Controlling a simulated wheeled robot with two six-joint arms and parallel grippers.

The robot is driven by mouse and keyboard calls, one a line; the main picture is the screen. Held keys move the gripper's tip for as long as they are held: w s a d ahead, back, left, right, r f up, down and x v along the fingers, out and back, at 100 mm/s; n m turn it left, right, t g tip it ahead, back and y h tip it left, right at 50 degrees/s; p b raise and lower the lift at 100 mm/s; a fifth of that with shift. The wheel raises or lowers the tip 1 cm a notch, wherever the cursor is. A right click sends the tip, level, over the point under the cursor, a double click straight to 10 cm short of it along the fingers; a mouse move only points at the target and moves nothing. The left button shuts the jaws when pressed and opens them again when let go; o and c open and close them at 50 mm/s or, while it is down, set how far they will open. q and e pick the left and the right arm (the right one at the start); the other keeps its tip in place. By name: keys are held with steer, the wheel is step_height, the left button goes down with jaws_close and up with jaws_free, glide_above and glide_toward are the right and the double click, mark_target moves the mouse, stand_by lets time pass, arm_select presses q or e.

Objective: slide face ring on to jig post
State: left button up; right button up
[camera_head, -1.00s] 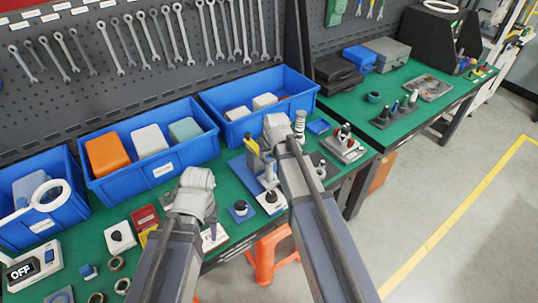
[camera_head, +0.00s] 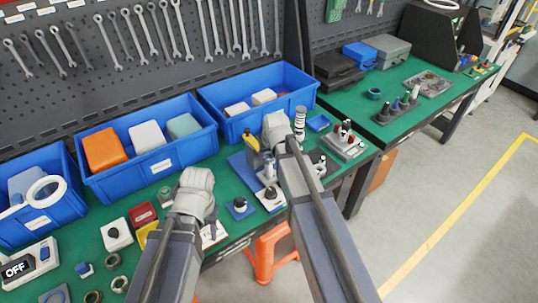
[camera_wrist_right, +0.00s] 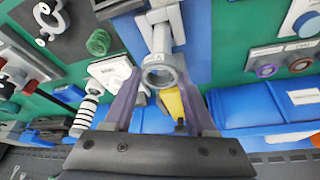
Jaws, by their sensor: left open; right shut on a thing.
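My right gripper (camera_wrist_right: 160,92) is shut on a grey ring (camera_wrist_right: 149,80), seen in the right wrist view between its purple fingers. A pale grey post (camera_wrist_right: 161,38) stands directly behind the ring, on a blue base (camera_wrist_right: 198,30). I cannot tell whether the ring is around the post or only in front of it. In the head view the blue base (camera_head: 240,165) is partly behind my right wrist, and the ring cannot be made out. My left gripper (camera_head: 192,218) is open over the front of the bench, its fingers mostly hidden by its wrist.
Blue bins (camera_head: 165,165) line the back of the green bench. Several small rings (camera_head: 112,262), a white block with a black knob (camera_head: 116,235) and a red block (camera_head: 143,213) lie at left. A striped cylinder (camera_head: 299,122) and a grey fixture (camera_head: 345,147) stand close right.

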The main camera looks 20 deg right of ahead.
steer(key=shift+f+b, duration=0.75)
stand_by(0.5)
steer(key=o, duration=1.5)
steer(key=shift+c, duration=0.2)
step_height(320, 180, up, 7)
steer(key=p, duration=0.7)
